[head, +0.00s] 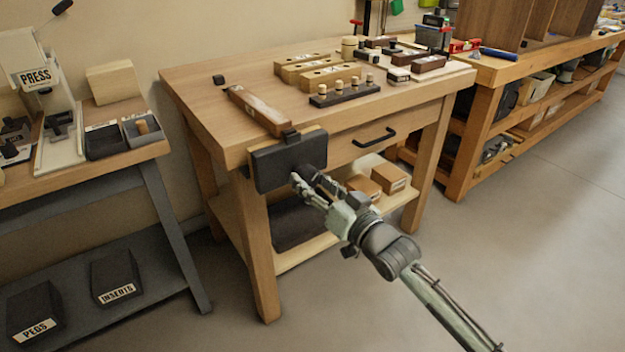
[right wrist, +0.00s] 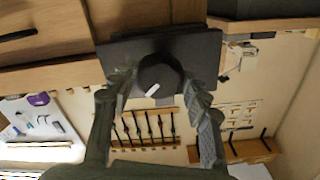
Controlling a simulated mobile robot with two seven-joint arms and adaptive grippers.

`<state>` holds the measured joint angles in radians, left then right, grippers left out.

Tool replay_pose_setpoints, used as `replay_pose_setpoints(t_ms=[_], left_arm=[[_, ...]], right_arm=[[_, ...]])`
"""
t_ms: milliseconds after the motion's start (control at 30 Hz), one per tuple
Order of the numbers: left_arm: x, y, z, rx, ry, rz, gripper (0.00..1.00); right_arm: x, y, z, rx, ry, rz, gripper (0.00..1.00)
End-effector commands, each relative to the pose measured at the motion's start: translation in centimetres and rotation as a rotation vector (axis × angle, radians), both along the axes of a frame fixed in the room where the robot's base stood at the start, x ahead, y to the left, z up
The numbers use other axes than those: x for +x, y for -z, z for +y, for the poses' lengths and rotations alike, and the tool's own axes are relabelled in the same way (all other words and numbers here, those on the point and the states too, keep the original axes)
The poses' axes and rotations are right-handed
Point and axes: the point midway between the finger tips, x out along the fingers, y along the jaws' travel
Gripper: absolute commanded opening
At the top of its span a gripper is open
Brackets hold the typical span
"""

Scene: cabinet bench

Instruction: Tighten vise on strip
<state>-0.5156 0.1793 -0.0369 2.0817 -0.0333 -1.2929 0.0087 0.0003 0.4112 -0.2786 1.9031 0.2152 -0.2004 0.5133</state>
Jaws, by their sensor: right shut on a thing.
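The vise (head: 272,170) is a dark block with a wooden backing, on the front left corner of the wooden bench. A brown wooden strip (head: 258,108) lies on the bench top, its near end at the vise. I cannot tell whether the jaws touch it. My right gripper (head: 309,181) is at the vise's front face. In the right wrist view, the right gripper (right wrist: 160,92) has its fingers on either side of a round dark knob (right wrist: 160,72) with a white mark, and is shut on it. The dark vise plate (right wrist: 207,52) shows behind. My left gripper is not in view.
The wooden bench (head: 205,100) holds pale drilled blocks (head: 318,70) and a dark peg rack (head: 345,92) behind the strip. A drawer handle (head: 376,137) sticks out right of the vise. A press (head: 40,90) stands at left. The floor in front is clear.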

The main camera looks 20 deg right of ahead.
Motion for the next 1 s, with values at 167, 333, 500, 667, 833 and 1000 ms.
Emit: replay_pose_setpoints(t_ms=[167, 333, 500, 667, 833, 1000], left_arm=[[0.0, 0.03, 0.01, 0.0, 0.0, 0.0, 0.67], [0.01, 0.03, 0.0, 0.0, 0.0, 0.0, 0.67], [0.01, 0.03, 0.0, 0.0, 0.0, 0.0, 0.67], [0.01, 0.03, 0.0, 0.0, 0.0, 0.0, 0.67], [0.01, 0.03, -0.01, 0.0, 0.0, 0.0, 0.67], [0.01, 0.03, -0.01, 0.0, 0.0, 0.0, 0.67]], right_arm=[[0.0, -0.02, 0.0, 0.008, 0.0, 0.002, 0.22], [0.08, -0.01, 0.02, 0.252, 0.001, 0.089, 0.22], [0.09, 0.02, 0.05, 0.331, 0.0, 0.12, 0.22], [0.1, 0.02, 0.05, 0.337, 0.0, 0.123, 0.22], [0.18, 0.03, 0.11, 0.587, 0.001, 0.212, 0.22], [0.22, 0.01, 0.04, 0.657, 0.001, 0.238, 0.22]])
